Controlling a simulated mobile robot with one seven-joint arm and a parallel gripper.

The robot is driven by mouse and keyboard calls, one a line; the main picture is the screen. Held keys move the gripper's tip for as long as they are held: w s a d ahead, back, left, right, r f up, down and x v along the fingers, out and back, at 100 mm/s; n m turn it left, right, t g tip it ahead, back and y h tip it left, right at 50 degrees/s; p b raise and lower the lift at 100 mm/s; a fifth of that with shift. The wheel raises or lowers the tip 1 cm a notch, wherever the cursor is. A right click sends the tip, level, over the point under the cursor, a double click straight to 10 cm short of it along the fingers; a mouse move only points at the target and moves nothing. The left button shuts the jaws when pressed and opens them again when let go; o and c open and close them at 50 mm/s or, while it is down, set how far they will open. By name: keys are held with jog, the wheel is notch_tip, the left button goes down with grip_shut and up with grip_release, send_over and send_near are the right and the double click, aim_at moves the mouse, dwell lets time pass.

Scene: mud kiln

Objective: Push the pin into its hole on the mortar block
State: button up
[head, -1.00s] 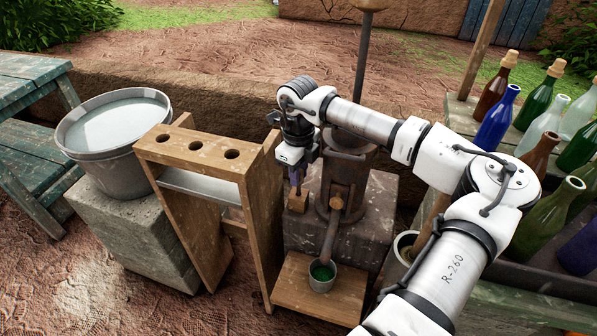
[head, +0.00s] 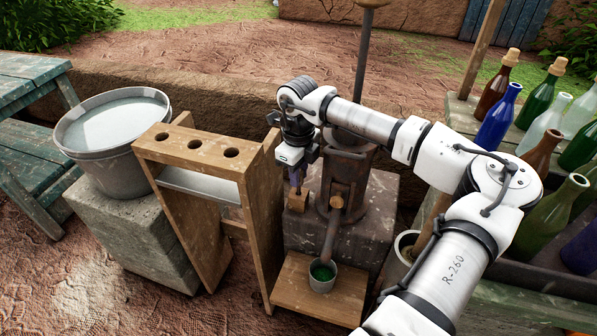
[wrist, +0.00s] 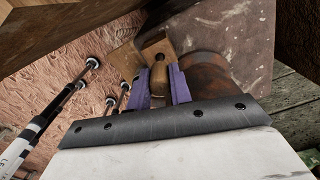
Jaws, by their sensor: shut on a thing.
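My gripper (head: 296,184) points down just left of the dark iron mortar (head: 345,180). Its purple fingers (wrist: 159,88) are shut on a short brown wooden pin (wrist: 158,84) in the wrist view. A small wooden block (wrist: 157,46) with a dark hole lies just beyond the fingertips. The same block shows in the head view (head: 297,203), below the gripper and beside the mortar. The pin's far end is close to the hole, but I cannot tell how far it is in. The pin is hardly visible in the head view.
A wooden rack (head: 200,151) with three holes stands close left of my gripper. A green-filled cup (head: 321,284) sits on a low wooden stand under the mortar's spout. A water bucket (head: 110,165) stands far left. Several bottles (head: 497,120) line the right.

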jog(key=shift+s+f+b, duration=0.1)
jog(key=shift+f+b, duration=1.55)
jog(key=shift+f, duration=0.35)
jog(key=o, duration=0.9)
jog(key=shift+f, duration=0.1)
jog(key=shift+o, duration=0.2)
jog(key=shift+a, duration=0.1)
notch_tip(320, 180, up, 9)
jog(key=p, duration=0.4)
jog(key=shift+f+p, duration=0.15)
jog(key=shift+p, duration=0.15)
